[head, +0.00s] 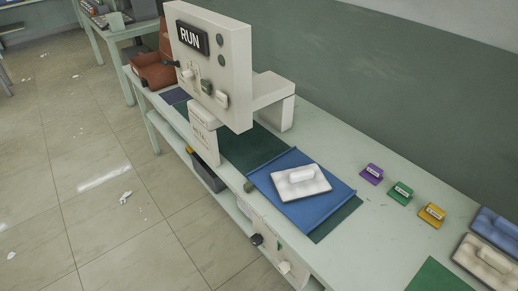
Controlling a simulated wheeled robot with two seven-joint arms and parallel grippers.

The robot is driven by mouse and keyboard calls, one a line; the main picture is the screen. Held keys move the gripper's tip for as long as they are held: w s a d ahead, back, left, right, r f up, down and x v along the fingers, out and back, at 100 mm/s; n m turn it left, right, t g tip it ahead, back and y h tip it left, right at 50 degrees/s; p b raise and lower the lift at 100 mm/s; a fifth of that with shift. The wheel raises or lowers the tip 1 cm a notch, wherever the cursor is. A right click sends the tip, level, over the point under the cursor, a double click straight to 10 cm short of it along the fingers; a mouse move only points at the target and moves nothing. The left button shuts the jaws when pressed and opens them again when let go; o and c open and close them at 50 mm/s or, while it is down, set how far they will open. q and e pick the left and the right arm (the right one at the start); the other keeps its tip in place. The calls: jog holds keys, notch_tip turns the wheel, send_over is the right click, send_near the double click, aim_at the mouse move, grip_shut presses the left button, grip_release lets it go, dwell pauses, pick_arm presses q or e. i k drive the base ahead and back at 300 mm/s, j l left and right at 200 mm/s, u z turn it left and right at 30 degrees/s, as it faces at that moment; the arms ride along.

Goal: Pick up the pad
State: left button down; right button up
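A white pad (316,188) with a raised bar on top lies on a blue folded sheet (290,210) on the long pale table. A cream pad-like block (487,262) and a blue one (494,228) lie at the right edge, partly cut off by the frame. I cannot tell which of these the task means. Neither of my grippers is in view.
A tall white machine (224,40) marked RUN stands on the table (335,140). Purple (372,173), green (400,193) and yellow (432,215) tags stand right of the sheet. A green mat (440,277) lies at the front right. Tiled floor is open at left.

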aim_at(297, 183)
jog(key=i+j+z, duration=0.1)
jog(key=j, duration=0.4)
jog(key=i+j+z, duration=0.15)
jog(key=j, duration=0.3)
jog(key=j+z, duration=0.1)
jog(key=j, duration=0.4)
jog(key=i, duration=0.05)
